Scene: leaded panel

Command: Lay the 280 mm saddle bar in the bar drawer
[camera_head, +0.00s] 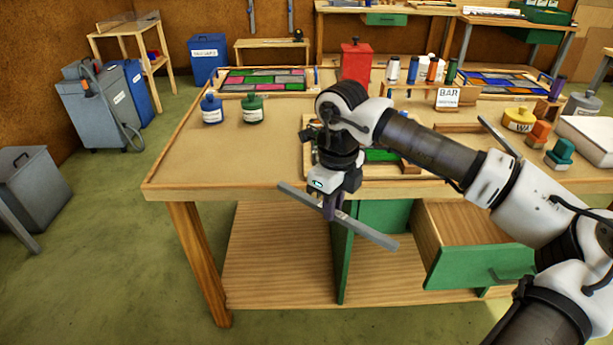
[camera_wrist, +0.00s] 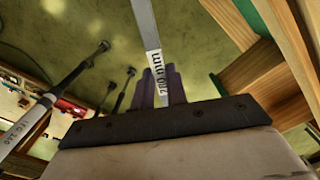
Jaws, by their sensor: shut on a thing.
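My gripper (camera_head: 331,212) is shut on a long flat grey bar (camera_head: 371,233), near the bar's middle. The bar slants down to the right, in front of the bench's front edge. In the wrist view the same bar (camera_wrist: 146,25) runs up from between my purple fingers (camera_wrist: 163,86); its printed label appears to read 280 mm. An open wooden drawer with a green front (camera_head: 478,267) juts out under the bench, to the right of the bar. The bar is outside the drawer. The visible part of its inside looks empty; my arm covers part of the view.
The wooden bench (camera_head: 170,178) carries green and blue bottles, coloured glass panels, a red container (camera_head: 356,62) and a BAR sign (camera_head: 448,98). Another grey bar (camera_head: 498,136) lies at the right. A green divider (camera_head: 342,250) stands left of the drawer.

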